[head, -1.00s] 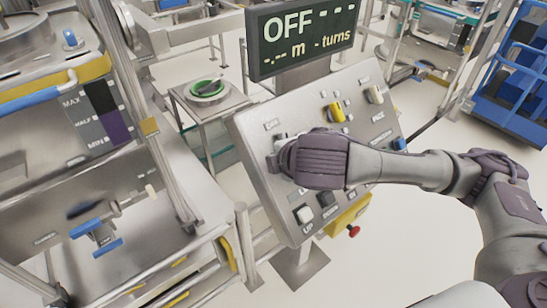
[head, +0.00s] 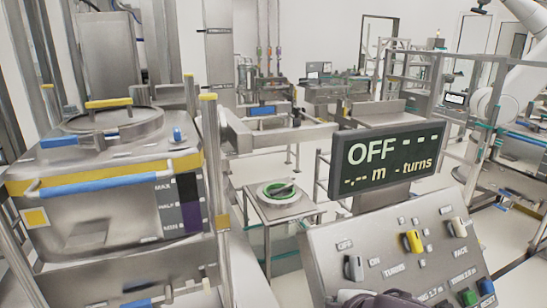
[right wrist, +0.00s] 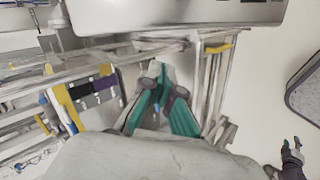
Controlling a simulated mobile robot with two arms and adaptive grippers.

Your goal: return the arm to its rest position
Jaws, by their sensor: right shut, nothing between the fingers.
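My right arm shows only as a purple-grey piece (head: 380,299) at the bottom edge of the head view, in front of the control panel's lower part. In the right wrist view my right gripper (right wrist: 160,85), with teal and grey fingers, is shut and empty. The sloping grey control panel (head: 350,238) carries a yellow switch (head: 413,241), grey knobs and green and blue buttons. A small dark gripper with teal tips (right wrist: 292,155), apparently my left one, shows at the lower right of the wrist view; its opening is too small to judge.
The display (head: 388,160) above the panel reads OFF. A steel bin (head: 95,215) with a yellow band stands at left in a post frame. A small table (head: 262,210) holds a green-rimmed dish (head: 279,193). Pale floor lies between the stations.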

